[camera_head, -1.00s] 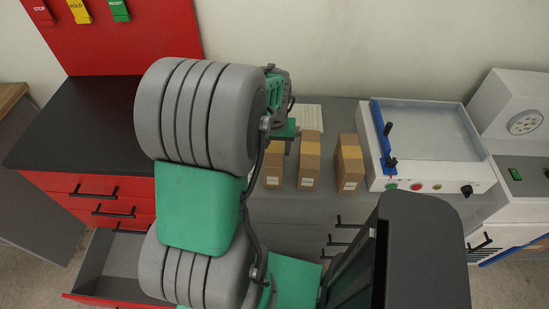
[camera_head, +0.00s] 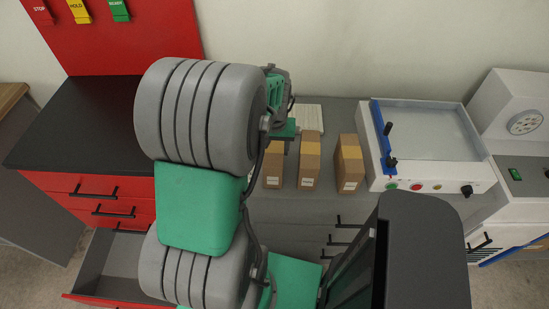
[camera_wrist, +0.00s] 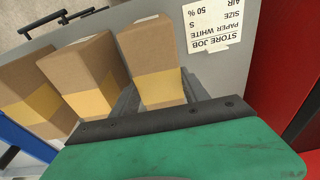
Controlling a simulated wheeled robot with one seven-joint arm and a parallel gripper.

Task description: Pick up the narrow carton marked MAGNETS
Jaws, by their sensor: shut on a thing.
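Three brown cartons with yellow tape bands stand in a row on the grey counter. The left carton (camera_head: 273,167) is partly hidden behind my arm; the middle carton (camera_head: 309,165) and right carton (camera_head: 349,165) stand clear. In the wrist view my gripper (camera_wrist: 156,92) has its two dark fingers on either side of the carton (camera_wrist: 148,50) nearest the red unit, and is shut on it. This matches the left carton in the head view. The carton looks upright on the counter. White labels show on the fronts, but their words are too small to read.
The neighbouring carton (camera_wrist: 85,70) stands close beside the held one. A white machine with a blue bar (camera_head: 430,140) stands right of the cartons. A red cabinet with a black top (camera_head: 75,130) is at left, with an open drawer (camera_head: 115,265) below. A paper notice (camera_wrist: 215,25) lies near the gripper.

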